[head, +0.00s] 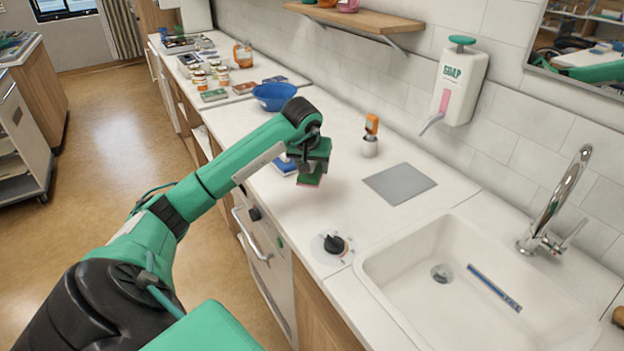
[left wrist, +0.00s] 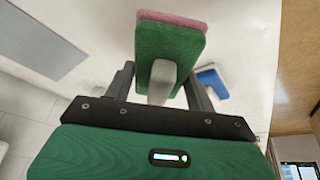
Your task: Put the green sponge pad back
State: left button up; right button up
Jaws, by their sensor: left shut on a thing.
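The green sponge pad (head: 309,180) has a green body with a pink layer on one face. It hangs from my left gripper (head: 312,165) above the white counter. In the left wrist view the pad (left wrist: 170,52) shows beyond the fingers, with a pale grey grip (left wrist: 161,84) between them. My left gripper (left wrist: 158,88) is shut on the pad by this grip. A blue and white pad (head: 284,165) lies on the counter just left of my gripper, partly hidden by it; it also shows in the left wrist view (left wrist: 212,82). My right gripper is not in view.
A grey flat mat (head: 400,184) lies bare on the counter, right of my gripper. An orange-topped item in a white holder (head: 370,146) stands near the wall. A blue bowl (head: 274,96) stands behind, the sink (head: 408,262) and a black knob (head: 334,244) in front.

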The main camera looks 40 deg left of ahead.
aim_at(312, 190)
pick_arm(q)
notch_tip(312, 190, down, 2)
notch_tip(312, 190, down, 3)
jog(key=shift+f+p, duration=0.1)
jog(key=shift+p, duration=0.25)
jog(key=shift+f, duration=0.1)
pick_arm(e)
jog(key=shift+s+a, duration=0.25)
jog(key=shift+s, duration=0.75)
pick_arm(q)
jog(key=shift+f, duration=0.1)
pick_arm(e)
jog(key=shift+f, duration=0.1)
